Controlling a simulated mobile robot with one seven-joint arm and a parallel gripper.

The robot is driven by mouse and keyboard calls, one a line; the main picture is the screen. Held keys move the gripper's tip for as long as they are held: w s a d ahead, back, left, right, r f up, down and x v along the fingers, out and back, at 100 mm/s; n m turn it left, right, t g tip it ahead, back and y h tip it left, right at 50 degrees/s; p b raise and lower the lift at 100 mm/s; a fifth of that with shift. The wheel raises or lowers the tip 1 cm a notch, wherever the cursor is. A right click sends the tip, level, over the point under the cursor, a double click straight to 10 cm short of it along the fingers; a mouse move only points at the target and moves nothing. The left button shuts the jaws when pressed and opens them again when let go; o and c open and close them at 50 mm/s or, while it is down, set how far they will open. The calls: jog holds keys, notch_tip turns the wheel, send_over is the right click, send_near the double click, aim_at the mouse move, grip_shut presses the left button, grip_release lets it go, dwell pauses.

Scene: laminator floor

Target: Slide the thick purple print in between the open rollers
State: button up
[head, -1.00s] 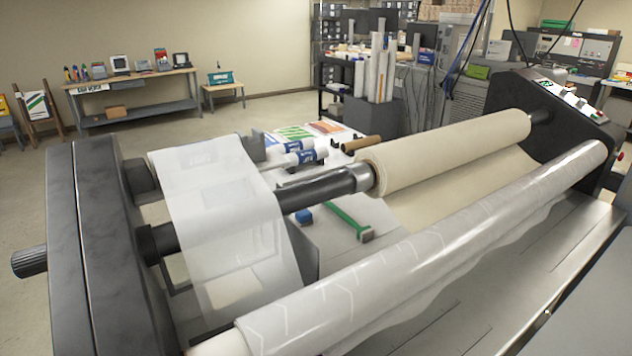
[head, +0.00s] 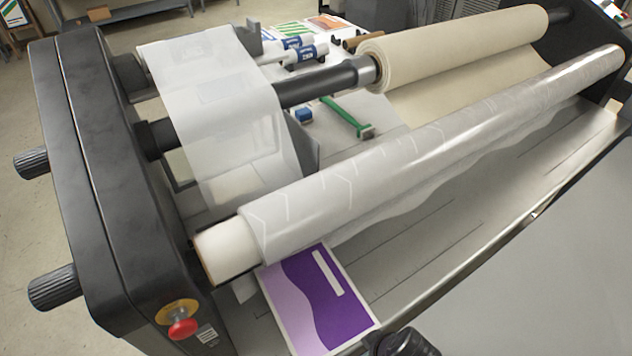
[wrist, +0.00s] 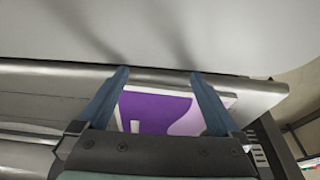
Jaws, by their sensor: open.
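The purple print (head: 325,310), purple and lilac with a white border, lies on the metal feed table at the machine's near left end. Its far edge passes out of sight under the clear film roll (head: 430,150). The roller gap is hidden in both views. In the wrist view the print (wrist: 150,112) shows between and beyond the two blue fingers of my gripper (wrist: 160,74). The gripper is open, with its fingers apart and nothing clearly held. A dark part of my arm shows at the bottom of the head view, close to the print's near corner.
The metal feed table (head: 480,225) is clear to the right of the print. A black end housing (head: 115,170) with knobs and a red stop button (head: 182,328) stands at left. A cream roll (head: 460,48) and a green-handled tool (head: 345,118) are farther back.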

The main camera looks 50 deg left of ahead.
aim_at(346, 339)
jog(key=shift+w, duration=0.2)
jog(key=shift+w+a, duration=0.1)
jog(key=shift+a, duration=1.2)
jog(key=shift+d, duration=0.25)
dwell(0.3)
jog(key=shift+s+p, duration=0.2)
jog(key=shift+p, duration=0.1)
jog(key=shift+s+p, duration=0.3)
jog(key=shift+s, duration=0.15)
jog(key=shift+a, duration=0.1)
jog(key=shift+w+a, duration=0.1)
jog(key=shift+a, duration=1.15)
jog(key=shift+d, duration=0.25)
